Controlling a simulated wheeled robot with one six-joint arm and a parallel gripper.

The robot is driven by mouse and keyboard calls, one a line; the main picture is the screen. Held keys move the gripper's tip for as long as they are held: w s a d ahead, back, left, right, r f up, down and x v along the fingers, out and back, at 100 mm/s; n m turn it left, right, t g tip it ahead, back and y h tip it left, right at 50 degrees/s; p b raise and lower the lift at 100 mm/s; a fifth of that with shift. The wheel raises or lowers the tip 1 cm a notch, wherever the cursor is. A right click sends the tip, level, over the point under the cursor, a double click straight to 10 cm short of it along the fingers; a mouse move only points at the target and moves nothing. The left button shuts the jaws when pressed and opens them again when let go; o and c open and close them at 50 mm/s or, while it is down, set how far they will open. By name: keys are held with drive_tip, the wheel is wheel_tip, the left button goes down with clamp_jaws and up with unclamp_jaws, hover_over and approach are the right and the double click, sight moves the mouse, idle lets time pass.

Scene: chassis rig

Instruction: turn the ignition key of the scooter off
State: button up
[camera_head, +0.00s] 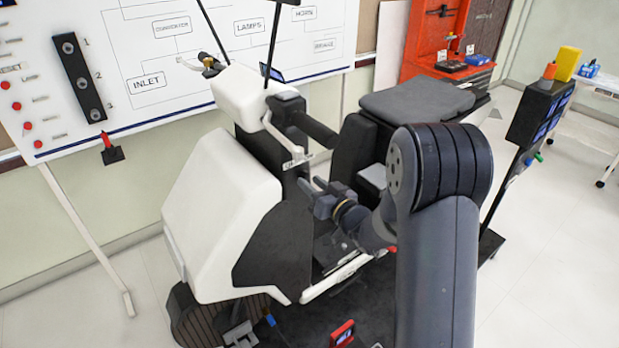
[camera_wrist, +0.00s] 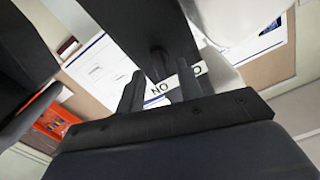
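The scooter (camera_head: 222,215) has a white front shield and a dark seat (camera_head: 415,100). My gripper (camera_head: 311,184) is behind the shield, close to the dark steering column. In the wrist view my gripper (camera_wrist: 160,84) shows two dark fingers standing apart with a gap between them. A white label strip (camera_wrist: 158,92) with the letters "NO" on it shows beyond the gap, on or beside a dark part of the scooter (camera_wrist: 150,25). I cannot make out the ignition key in either view. I see nothing held between the fingers.
The handlebar grip (camera_head: 313,128) and a brake lever (camera_head: 284,137) are above my gripper. A wiring board (camera_head: 150,50) stands behind the scooter. A black stand with screens (camera_head: 540,112) is at the right. A red device (camera_head: 342,333) is low in front.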

drive_tip(key=shift+x, duration=0.8)
drive_tip(key=shift+c, duration=0.4)
clamp_jaws()
